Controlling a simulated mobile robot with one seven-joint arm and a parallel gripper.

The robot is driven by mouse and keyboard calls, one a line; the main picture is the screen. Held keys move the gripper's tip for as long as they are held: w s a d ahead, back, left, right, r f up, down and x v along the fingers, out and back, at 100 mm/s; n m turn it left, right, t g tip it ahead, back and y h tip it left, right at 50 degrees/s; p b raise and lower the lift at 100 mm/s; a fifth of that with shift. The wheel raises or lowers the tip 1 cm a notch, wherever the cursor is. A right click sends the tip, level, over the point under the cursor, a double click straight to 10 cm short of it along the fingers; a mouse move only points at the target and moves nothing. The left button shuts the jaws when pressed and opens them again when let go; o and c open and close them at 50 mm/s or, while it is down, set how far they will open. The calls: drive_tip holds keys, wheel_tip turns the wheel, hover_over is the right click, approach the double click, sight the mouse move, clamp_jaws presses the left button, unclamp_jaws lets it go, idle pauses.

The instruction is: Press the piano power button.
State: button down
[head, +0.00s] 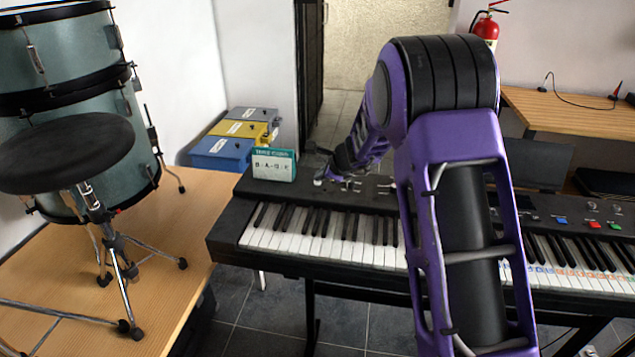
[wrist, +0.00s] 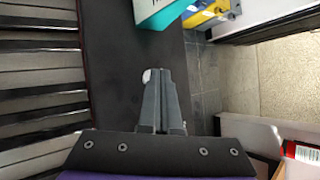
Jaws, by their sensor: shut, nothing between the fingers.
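The black electric piano (head: 225,222) spans the middle of the head view, and its dark top panel (wrist: 112,60) and keys fill the left of the wrist view. My gripper (head: 321,178) reaches down over the left part of the control panel, close to small knobs there. In the wrist view my gripper (wrist: 158,80) is shut and empty, its fingers together over the panel. A small white knob or button (wrist: 146,76) shows right beside the left finger; part of it may be hidden. I cannot tell whether it is the power button, or whether the fingers touch it.
A drum (head: 70,60) and black stool (head: 65,150) stand at left. Red, blue and green buttons (head: 578,223) sit on the panel's right part.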

idle(0.3)
drive_tip(key=shift+r+p, duration=0.5)
drive_tip(key=shift+r, duration=0.05)
wheel_tip(320, 180, up, 6)
drive_tip(key=p, duration=0.5)
idle(0.4)
